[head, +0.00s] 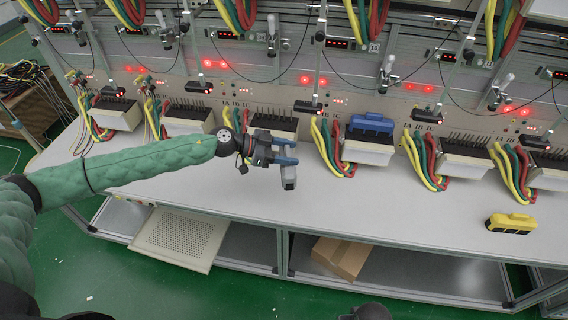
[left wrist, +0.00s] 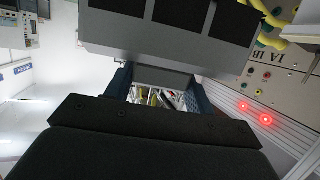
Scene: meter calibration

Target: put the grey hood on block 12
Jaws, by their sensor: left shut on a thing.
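My left gripper (head: 284,153) is shut on the grey hood (head: 289,178) and holds it over the bench in the head view. In the left wrist view the grey hood (left wrist: 165,45) fills the top middle, with its dark openings showing, between the blue fingers. Several meter blocks stand in a row along the back of the bench. An uncovered block (head: 273,128) with a black pin row stands just behind the gripper. My right gripper is not in view.
A blue hood (head: 371,123) sits on the block right of the gripper. A yellow hood (head: 510,224) lies on the bench (head: 400,215) at the right. Red, yellow and green cable bundles (head: 327,145) stand beside the blocks. The front bench surface is mostly clear.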

